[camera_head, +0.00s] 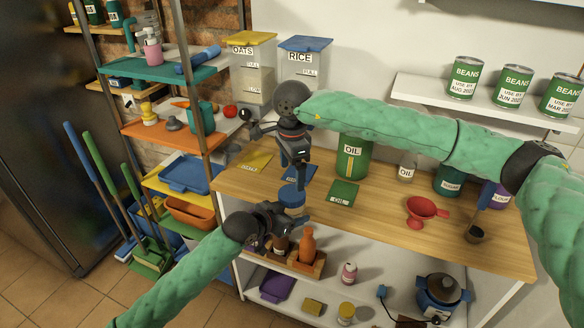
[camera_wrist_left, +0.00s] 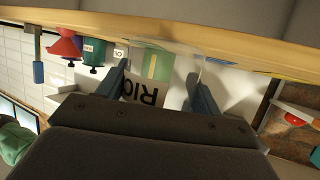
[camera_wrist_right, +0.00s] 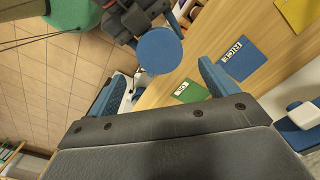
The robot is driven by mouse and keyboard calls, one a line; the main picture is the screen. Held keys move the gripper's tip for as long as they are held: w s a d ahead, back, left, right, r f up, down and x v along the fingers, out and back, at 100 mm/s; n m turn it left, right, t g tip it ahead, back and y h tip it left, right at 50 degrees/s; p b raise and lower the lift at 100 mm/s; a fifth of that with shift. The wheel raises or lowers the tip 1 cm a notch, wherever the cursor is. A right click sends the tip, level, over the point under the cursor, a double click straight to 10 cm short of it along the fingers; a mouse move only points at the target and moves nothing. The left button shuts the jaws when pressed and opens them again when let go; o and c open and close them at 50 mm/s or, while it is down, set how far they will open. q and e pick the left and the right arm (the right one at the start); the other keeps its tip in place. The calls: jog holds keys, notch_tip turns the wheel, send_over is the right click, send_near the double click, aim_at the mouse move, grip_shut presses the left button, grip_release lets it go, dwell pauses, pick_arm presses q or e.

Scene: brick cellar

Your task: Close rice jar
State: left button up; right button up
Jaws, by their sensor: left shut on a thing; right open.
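The rice jar (camera_wrist_left: 150,90) is a clear jar with a "RIC…" label, upside down in the left wrist view. My left gripper (camera_wrist_left: 160,75) is shut around its sides, at the front edge of the wooden counter in the head view. A round blue lid (camera_head: 292,194) shows on top of the jar; it also shows from above in the right wrist view (camera_wrist_right: 159,50). I cannot tell if it is fully seated. My right gripper (camera_wrist_right: 162,72) is open and empty, pointing down above the lid, with its fingers apart from it.
A blue RICE card (camera_wrist_right: 243,58), a green card (camera_head: 343,192) and a yellow card (camera_head: 255,159) lie on the counter (camera_head: 385,215). A green oil can (camera_head: 353,160) stands behind. A red funnel (camera_head: 424,210) is to the right. A large blue-lidded RICE container (camera_head: 303,62) stands at the back.

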aim_at(292, 193)
notch_tip(292, 193, down, 8)
jog(key=shift+r, duration=0.25)
jog(key=c, duration=1)
jog(key=shift+m, duration=1.7)
jog(key=o, duration=1.1)
